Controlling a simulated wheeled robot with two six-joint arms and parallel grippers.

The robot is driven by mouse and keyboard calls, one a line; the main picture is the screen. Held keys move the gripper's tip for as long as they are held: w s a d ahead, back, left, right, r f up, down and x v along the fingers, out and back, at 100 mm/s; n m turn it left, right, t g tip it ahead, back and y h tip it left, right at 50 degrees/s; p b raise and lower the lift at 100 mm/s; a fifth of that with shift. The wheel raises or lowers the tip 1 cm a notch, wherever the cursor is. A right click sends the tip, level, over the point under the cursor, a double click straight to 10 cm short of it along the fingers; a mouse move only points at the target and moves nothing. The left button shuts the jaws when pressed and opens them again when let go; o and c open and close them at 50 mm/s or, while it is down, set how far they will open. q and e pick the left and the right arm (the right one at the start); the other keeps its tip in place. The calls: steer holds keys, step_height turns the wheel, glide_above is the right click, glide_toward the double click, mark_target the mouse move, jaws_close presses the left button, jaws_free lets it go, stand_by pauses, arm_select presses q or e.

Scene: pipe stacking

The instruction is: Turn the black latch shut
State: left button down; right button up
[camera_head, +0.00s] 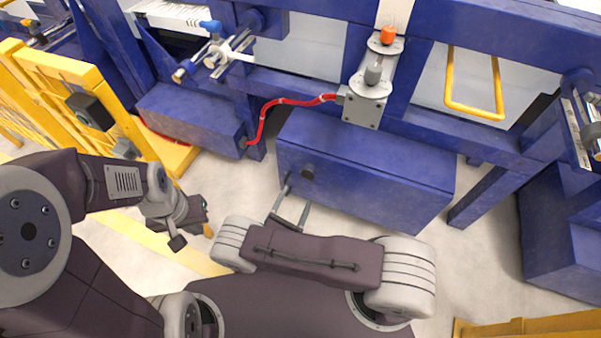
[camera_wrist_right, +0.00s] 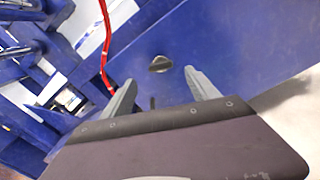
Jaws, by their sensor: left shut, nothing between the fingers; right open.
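The black latch (camera_head: 307,172) is a small dark knob on the front face of the large blue box (camera_head: 365,180). In the right wrist view the latch (camera_wrist_right: 159,64) lies roughly crosswise, just beyond and between my fingertips. My right gripper (camera_head: 294,204) is open and empty, its two grey fingers pointing at the box face near the latch. It also shows in the right wrist view (camera_wrist_right: 160,78), apart from the latch as far as I can tell. My left gripper (camera_head: 206,222) is shut and empty, low at the left over the floor.
A red hose (camera_head: 264,118) runs to a grey fitting (camera_head: 366,98) above the box. A smaller blue box (camera_head: 190,125) and a yellow fence (camera_head: 85,90) stand at the left. A yellow handle (camera_head: 474,112) is at upper right. Pale floor (camera_head: 480,240) is clear at the right.

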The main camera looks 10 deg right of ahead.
mark_target(306, 178)
steer(key=b+x, duration=0.1)
steer(key=x, duration=0.1)
steer(key=b+x, duration=0.1)
steer(key=x, duration=0.2)
steer(key=b+x, duration=0.1)
steer(key=x, duration=0.2)
steer(key=shift+w+d+f, duration=0.1)
steer(key=shift+d+f, duration=0.05)
steer(key=shift+f, duration=0.1)
steer(key=shift+w+d+r, duration=0.15)
steer(key=shift+w+d, duration=0.05)
steer(key=shift+w, duration=0.15)
